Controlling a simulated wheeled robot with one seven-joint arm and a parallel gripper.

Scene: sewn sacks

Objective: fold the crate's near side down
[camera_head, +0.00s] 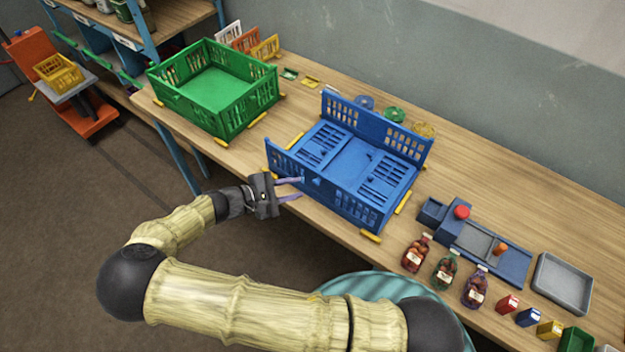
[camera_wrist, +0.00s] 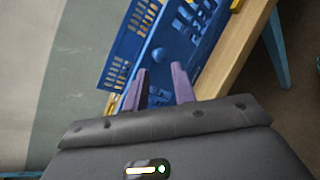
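The blue crate (camera_head: 350,160) stands on the wooden bench in the head view. Its far side (camera_head: 415,150) is upright, and two slotted end panels lie inward over its floor. The near side (camera_head: 283,163) appears to stand up, facing my arm; its exact tilt is hard to tell. Contact cannot be told.
A green crate (camera_head: 262,88) stands open at the bench's left. Yellow strips (camera_head: 371,237) lie around the blue crate. Bottles (camera_head: 416,253), small boxes, a blue fixture (camera_head: 487,250) and a grey tray (camera_head: 563,283) are to the right. A wall runs behind.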

